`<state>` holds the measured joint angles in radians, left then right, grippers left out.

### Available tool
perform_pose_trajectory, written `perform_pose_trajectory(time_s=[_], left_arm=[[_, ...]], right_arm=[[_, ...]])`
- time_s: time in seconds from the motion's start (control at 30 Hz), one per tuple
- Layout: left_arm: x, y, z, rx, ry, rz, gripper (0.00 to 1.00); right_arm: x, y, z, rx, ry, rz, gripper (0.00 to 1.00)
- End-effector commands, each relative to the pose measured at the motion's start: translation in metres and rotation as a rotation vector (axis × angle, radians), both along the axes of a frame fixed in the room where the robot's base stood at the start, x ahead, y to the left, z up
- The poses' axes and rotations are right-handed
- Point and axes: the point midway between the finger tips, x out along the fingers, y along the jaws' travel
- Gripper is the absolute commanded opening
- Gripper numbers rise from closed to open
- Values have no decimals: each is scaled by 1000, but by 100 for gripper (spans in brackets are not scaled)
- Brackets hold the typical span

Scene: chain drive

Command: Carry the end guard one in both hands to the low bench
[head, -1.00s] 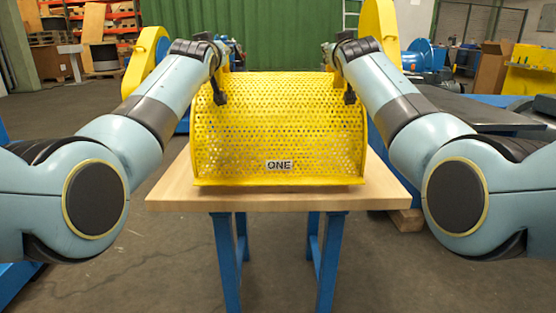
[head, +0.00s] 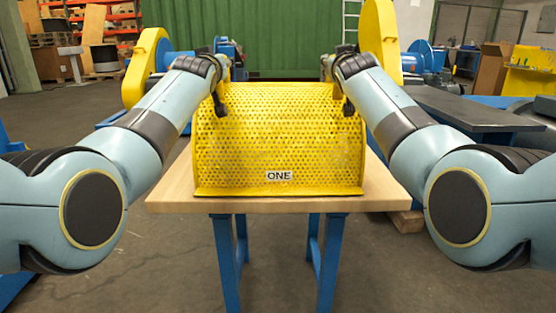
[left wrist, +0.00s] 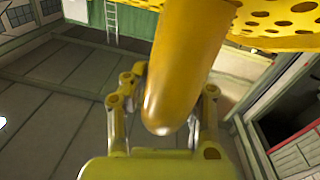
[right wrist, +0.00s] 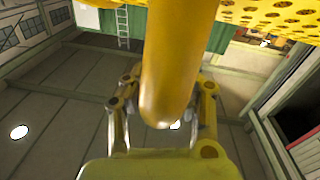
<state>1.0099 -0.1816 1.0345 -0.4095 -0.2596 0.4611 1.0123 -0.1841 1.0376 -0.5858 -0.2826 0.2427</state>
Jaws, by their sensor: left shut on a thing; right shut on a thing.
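The end guard one (head: 278,140) is a yellow perforated curved cover with a label reading ONE on its front. It sits level at the low bench (head: 170,195), a wooden top on blue legs. Its lower edge looks at or very near the top; I cannot tell if it touches. My left gripper (head: 219,98) is shut on the guard's left side, and my right gripper (head: 348,103) on its right side. The left wrist view shows a yellow rounded bar (left wrist: 180,75) between the fingers, and the right wrist view shows a similar bar (right wrist: 172,70).
A dark flat-topped table (head: 460,108) stands behind right. Yellow upright guards with blue machines stand behind, at left (head: 147,65) and right (head: 380,35). A green curtain (head: 245,35) hangs at the back. A wooden block (head: 406,222) lies on the floor by the bench's right side.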

Motion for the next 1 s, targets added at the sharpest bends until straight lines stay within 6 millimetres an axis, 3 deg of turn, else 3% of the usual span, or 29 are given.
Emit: perform_pose_trajectory(time_s=[0.2, 0.23, 0.4, 1.0], left_arm=[[0, 0, 3, -1, -13, -2, 0], [0, 0, -2, -1, -2, -1, 28], [0, 0, -2, -1, -2, -1, 50], [-8, 0, -4, -1, -1, 1, 50]], right_arm=[[0, 0, 3, 0, -13, 2, 0], [0, 0, -2, 0, -3, 1, 28], [0, 0, -2, 0, -2, 0, 50], [0, 0, -4, -1, 0, 0, 50]])
